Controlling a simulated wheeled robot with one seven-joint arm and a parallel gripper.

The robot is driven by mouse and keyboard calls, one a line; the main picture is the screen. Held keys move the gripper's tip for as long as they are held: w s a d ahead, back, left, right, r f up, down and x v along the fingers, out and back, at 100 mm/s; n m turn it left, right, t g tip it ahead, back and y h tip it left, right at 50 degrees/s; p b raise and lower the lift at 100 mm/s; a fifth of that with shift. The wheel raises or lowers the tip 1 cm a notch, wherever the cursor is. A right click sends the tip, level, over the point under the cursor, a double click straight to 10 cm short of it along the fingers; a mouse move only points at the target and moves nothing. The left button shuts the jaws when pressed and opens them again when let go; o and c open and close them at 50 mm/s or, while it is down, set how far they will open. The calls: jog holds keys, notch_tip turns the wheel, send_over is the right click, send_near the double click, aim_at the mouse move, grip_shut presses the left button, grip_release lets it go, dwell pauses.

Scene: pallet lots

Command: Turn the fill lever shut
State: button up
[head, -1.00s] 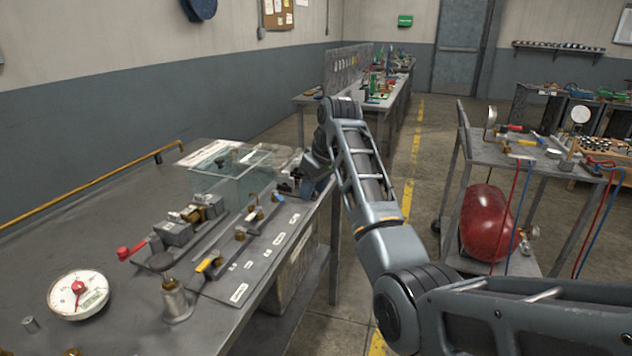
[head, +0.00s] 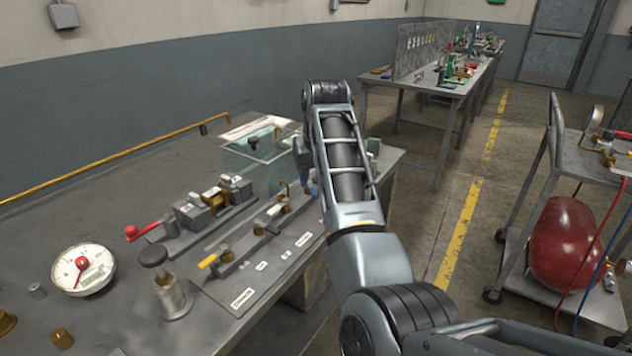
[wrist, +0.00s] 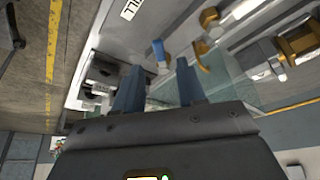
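A small lever with a blue handle (head: 312,191) stands at the far end of a row of valves on the bench plate. In the wrist view the blue lever (wrist: 158,50) lies just beyond the gap between my fingertips. A white label (wrist: 131,9) near it seems to read FILL, partly cut off by the frame edge. My gripper (wrist: 158,72) is open with nothing between its fingers; I see no contact with the lever. In the head view my gripper is mostly hidden behind my arm.
Levers with yellow (head: 208,261) and white (head: 273,210) handles stand nearer along the plate. A clear box (head: 250,165) is behind the valves. A red-handled valve (head: 133,233), a plunger (head: 171,290) and a dial gauge (head: 83,270) are on the left. A bent brass piece (wrist: 201,54) is near the right finger.

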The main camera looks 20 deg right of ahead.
aim_at(312, 189)
jog(key=shift+x, duration=1.55)
grip_shut()
